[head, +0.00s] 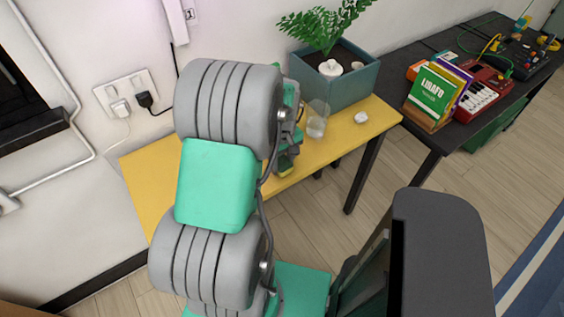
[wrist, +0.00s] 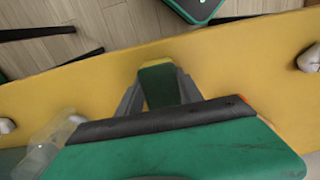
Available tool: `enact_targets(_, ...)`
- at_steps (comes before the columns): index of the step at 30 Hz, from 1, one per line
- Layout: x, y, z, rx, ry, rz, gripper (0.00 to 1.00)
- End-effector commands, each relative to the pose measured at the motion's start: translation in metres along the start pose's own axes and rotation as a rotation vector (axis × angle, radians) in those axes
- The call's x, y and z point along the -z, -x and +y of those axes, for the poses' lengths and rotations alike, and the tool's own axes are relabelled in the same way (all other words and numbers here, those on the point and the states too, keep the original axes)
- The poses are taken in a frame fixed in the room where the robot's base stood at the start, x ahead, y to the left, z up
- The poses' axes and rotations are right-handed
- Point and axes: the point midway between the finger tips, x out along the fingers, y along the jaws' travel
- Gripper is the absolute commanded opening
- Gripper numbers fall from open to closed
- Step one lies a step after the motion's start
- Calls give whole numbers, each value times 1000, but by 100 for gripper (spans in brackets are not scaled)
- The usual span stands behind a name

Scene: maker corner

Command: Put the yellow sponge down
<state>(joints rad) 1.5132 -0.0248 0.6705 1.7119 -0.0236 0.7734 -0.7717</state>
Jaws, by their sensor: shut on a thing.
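My gripper (wrist: 157,88) is shut on the yellow sponge (wrist: 158,70), which shows between its grey fingers in the wrist view. The sponge's visible faces are yellow-green and dark green. In the head view only a small yellow part of the sponge (head: 286,171) shows under my gripper, and my arm hides most of the rest. The sponge is over the yellow tabletop (head: 335,145), near its front edge. I cannot tell whether it touches the top.
A clear glass (head: 316,126) stands close to the right of my gripper in the head view. A crumpled white thing (head: 361,118) lies further right. A blue-grey planter (head: 345,88) is behind them. A dark table (head: 425,70) bears boxes and a red keyboard.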

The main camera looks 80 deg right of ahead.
Motion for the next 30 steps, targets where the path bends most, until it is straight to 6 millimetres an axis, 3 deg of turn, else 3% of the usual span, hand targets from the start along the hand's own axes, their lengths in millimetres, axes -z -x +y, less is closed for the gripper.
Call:
enact_targets(6,0,-5,0,1,0,-1,0)
enact_targets(7,0,-3,0,1,0,-1,45)
enact_targets(14,0,-3,-1,1,0,-1,64)
enact_targets(24,0,5,0,-1,0,1,65)
enact_targets(30,1,48,1,-4,0,4,65)
